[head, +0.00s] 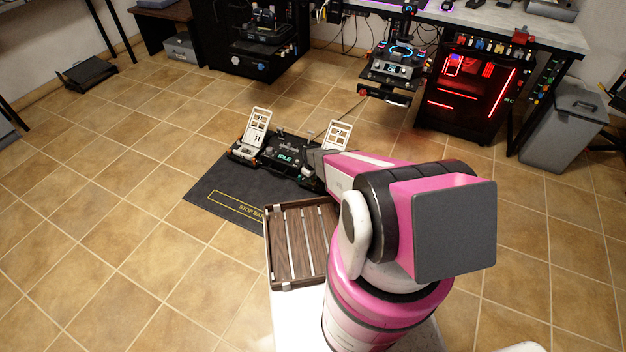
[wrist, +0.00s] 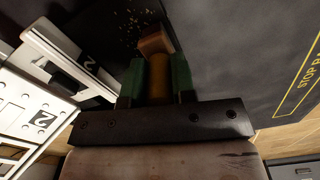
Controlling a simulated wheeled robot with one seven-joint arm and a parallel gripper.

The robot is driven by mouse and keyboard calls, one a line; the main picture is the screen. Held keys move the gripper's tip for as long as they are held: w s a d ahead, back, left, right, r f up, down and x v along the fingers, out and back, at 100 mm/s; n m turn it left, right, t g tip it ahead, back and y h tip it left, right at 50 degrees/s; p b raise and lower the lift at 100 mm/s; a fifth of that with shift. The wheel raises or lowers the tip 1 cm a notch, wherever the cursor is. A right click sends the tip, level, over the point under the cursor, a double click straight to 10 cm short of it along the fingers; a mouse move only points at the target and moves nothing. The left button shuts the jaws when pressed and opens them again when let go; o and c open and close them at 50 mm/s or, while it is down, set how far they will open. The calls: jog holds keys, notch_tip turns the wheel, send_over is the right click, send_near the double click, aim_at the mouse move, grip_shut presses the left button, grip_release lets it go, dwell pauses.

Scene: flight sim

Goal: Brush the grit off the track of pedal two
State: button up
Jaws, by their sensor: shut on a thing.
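My gripper (wrist: 156,78) has its green fingers closed on a small brush (wrist: 157,43) with a brown wooden block and a yellowish handle. Its bristles cannot be made out. Pale grit (wrist: 140,18) lies on the dark surface just beyond the brush; whether they touch is unclear. Pedal two (wrist: 50,100), white and marked 2, stands left of the gripper in the wrist view. In the head view it appears to be the right white pedal (head: 337,134) of the pedal unit (head: 285,158), with my gripper (head: 316,163) low beside it. My arm hides part of the unit there.
The pedal unit, with a display reading IDLE, stands on a dark mat (head: 215,193) with yellow lettering. A slatted wooden tray (head: 303,240) is nearer me. Flight-sim rigs, a red-lit computer (head: 465,95) and a grey bin (head: 562,130) stand behind.

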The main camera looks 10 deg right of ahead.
jog(key=shift+s+d+f, duration=0.1)
jog(key=shift+s+d, duration=0.5)
jog(key=shift+d, duration=0.2)
jog(key=shift+s+d+f, duration=0.1)
jog(key=shift+s+d, duration=0.5)
jog(key=shift+d, duration=0.2)
jog(key=shift+w, duration=0.1)
jog(key=shift+w+a+r, duration=0.15)
jog(key=shift+w+a, duration=1.1)
jog(key=shift+a, duration=0.3)
jog(key=shift+s+d, duration=0.6)
jog(key=shift+d, duration=0.25)
jog(key=shift+s+d, duration=0.55)
jog(key=shift+d, duration=0.3)
jog(key=shift+w+a, duration=1.3)
jog(key=shift+a, duration=0.25)
jog(key=shift+s+d, duration=0.1)
jog(key=shift+s+d, duration=0.5)
jog(key=shift+d, duration=0.25)
jog(key=shift+s+d, duration=0.5)
jog(key=shift+d, duration=0.25)
